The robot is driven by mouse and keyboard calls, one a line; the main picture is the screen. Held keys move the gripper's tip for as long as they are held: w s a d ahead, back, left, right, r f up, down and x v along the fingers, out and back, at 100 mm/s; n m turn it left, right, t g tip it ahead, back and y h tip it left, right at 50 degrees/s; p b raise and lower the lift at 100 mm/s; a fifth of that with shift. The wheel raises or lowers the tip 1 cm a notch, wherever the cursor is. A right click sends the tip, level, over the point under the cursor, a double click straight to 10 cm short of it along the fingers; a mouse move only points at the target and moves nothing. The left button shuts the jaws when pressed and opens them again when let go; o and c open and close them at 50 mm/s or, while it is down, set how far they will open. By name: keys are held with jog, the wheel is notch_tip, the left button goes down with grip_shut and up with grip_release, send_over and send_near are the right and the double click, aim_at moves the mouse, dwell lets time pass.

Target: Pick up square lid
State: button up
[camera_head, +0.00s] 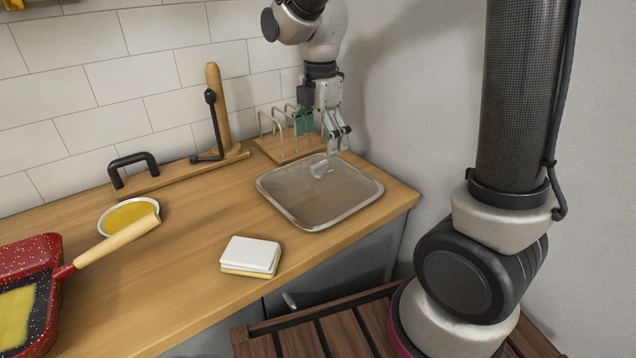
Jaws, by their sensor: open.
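The square lid (345,203) is a clear glass-like lid with rounded corners and a pale rim. It lies flat on the wooden counter near its right end. A pale, see-through knob (320,170) stands near its back part. My gripper (337,140) points down from the arm above, just behind and a little right of the knob in the picture. Its fingers are apart with nothing seen between them. I cannot tell the exact height of the fingertips over the lid or whether they touch it.
A wooden rack (290,148) with wire loops stands close behind the lid, beside my gripper. A wooden holder with a post (217,110) is further left. A white-and-yellow sponge (250,256), a bowl (112,229) and a red pan (30,259) lie leftward. The wall is close at right.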

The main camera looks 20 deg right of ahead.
aim_at(319, 163)
jog(key=f, duration=0.7)
jog(key=shift+s+a+f, duration=0.2)
jog(key=shift+f, duration=0.05)
grip_shut()
